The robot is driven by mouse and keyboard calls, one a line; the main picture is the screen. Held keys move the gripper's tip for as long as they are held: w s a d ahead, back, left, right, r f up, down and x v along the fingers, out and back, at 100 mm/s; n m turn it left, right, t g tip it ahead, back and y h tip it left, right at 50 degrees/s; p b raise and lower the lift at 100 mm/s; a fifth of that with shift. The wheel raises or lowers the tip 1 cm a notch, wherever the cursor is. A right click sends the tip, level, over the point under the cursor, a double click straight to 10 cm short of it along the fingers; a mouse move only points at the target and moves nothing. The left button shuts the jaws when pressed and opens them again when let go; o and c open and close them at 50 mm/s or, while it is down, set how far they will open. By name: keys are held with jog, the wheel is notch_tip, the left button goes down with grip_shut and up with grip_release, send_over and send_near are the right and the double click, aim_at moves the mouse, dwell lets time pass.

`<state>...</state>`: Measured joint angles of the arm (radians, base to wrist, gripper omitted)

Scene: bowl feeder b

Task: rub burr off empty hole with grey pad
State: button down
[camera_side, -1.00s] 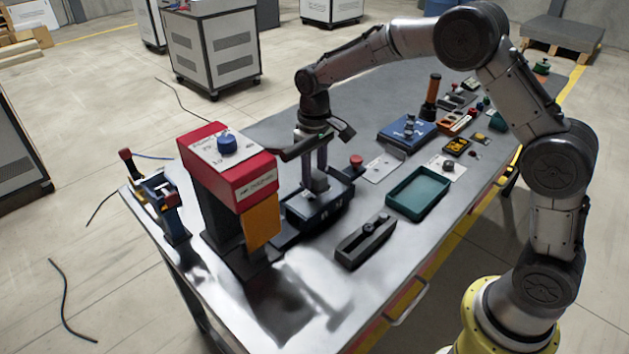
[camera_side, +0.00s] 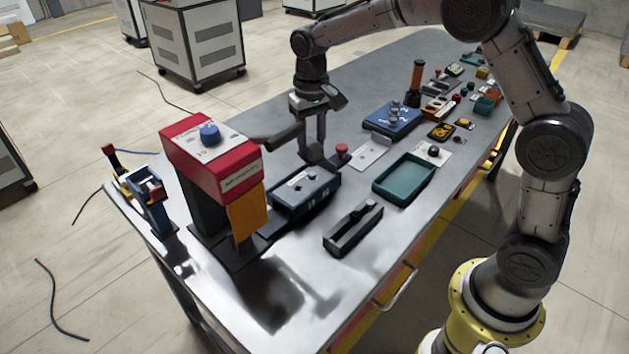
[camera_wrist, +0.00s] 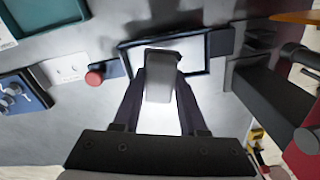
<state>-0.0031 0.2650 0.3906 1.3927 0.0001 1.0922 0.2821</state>
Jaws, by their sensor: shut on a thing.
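My gripper (camera_side: 313,150) is shut on a grey block-shaped pad (camera_wrist: 160,78), which shows between the fingers in the wrist view. In the side view the fingertips are just behind the dark blue box (camera_side: 290,203), beside its far edge. The box has a light grey top plate with small dark round features. Whether the pad touches the box, I cannot tell. In the wrist view the pad covers part of the box's pale top plate (camera_wrist: 193,53). The burr and the empty hole cannot be made out.
A red-topped press (camera_side: 212,170) with an orange flap stands left of the box. A red knob (camera_side: 342,150) is close right of my gripper. A green tray (camera_side: 404,178) and a dark slotted fixture (camera_side: 353,229) lie to the right. Bare table lies at the front.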

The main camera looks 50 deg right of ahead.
aim_at(312, 178)
jog(key=shift+r, duration=0.1)
dwell(0.4)
jog(key=a+n, duration=0.1)
jog(key=w+a+n, duration=0.1)
jog(key=a+f+n, duration=0.1)
jog(key=shift+w+a, duration=0.2)
jog(key=shift+w, duration=0.05)
jog(key=shift+f, duration=0.15)
jog(key=shift+f, duration=1.9)
jog(key=shift+d, duration=0.1)
jog(key=shift+d, duration=0.55)
